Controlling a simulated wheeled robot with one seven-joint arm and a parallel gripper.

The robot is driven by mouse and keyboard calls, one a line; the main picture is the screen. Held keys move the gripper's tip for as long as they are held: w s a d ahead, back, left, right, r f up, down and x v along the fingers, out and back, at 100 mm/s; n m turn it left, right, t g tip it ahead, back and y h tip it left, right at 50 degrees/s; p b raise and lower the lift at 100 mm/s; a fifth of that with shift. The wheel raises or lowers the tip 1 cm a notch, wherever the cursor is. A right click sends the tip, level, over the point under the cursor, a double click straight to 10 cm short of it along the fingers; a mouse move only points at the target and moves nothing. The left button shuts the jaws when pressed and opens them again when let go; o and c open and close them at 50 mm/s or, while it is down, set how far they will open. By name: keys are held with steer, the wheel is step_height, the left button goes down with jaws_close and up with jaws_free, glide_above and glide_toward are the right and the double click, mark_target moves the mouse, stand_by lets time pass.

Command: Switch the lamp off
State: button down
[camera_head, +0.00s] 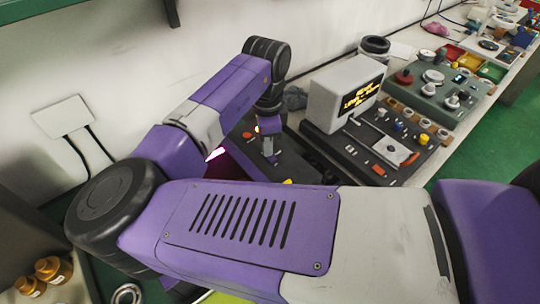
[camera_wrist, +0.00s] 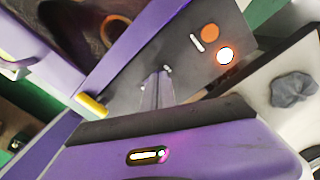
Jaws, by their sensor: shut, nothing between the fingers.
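A dark control panel (camera_wrist: 185,65) bears a round lamp (camera_wrist: 225,56) that glows white with an orange rim. Beside the lamp are a flat orange round button (camera_wrist: 210,31) and a small white slot or lever (camera_wrist: 197,43). My gripper (camera_wrist: 160,74) is shut and empty, with its fingers over the panel, apart from the lamp in the picture. In the head view my gripper (camera_head: 269,157) points down at the same dark panel (camera_head: 240,151), near a red-orange button (camera_head: 248,134). Whether the fingertips touch the panel is unclear. My arm hides part of the panel.
A white box with a lit yellow display (camera_head: 340,92) stands right of my gripper, behind another dark panel (camera_head: 365,145) with knobs. A grey-green panel (camera_head: 435,88) is farther right. A grey crumpled cloth (camera_wrist: 293,89) lies beside the lamp's panel.

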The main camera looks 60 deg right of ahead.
steer(key=shift+f, duration=0.15)
steer(key=shift+r+p, duration=3.05)
steer(key=shift+r, duration=0.5)
